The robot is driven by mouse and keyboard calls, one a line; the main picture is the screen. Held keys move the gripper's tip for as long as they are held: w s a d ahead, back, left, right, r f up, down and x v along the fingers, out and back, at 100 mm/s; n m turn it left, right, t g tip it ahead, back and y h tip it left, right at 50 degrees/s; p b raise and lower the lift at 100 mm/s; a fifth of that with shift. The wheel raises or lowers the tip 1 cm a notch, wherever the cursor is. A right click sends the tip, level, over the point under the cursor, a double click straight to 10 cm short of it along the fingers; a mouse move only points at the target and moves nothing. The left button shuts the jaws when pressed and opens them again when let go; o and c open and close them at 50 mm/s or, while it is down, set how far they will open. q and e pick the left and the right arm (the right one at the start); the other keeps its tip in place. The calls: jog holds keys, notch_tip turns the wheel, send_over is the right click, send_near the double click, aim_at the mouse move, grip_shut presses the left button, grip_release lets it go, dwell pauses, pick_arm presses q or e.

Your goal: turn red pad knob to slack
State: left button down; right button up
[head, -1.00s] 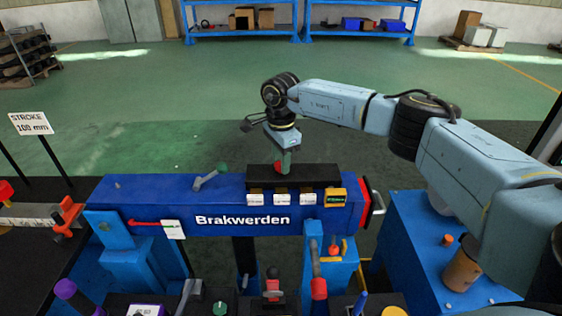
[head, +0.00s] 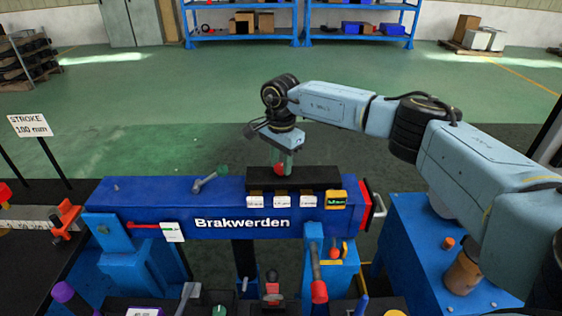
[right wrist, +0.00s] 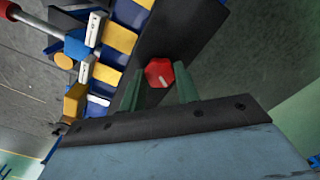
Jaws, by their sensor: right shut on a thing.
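The red knob (head: 280,169) stands on the black panel (head: 318,178) on top of the blue beam marked Brakwerden. In the right wrist view the knob (right wrist: 158,73) is red and many-sided, with a pale pointer line on its top. My right gripper (head: 283,160) points down over the panel, its green fingers shut on the knob. In the right wrist view the fingers (right wrist: 159,84) stand on either side of the knob. The knob's label is too small to read. My left gripper is not in view.
Small white tags (head: 281,198) and a yellow-framed display (head: 337,199) line the panel's front edge. A grey lever with a green end (head: 209,182) sits left on the beam. A red-ended lever (head: 318,282) stands in front. The floor behind is open.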

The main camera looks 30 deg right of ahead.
aim_at(281, 166)
jog(key=o, duration=1)
jog(key=shift+c, duration=0.2)
jog(key=shift+r, duration=0.1)
notch_tip(281, 166, up, 13)
jog(key=shift+r, duration=0.2)
jog(key=shift+f, duration=0.1)
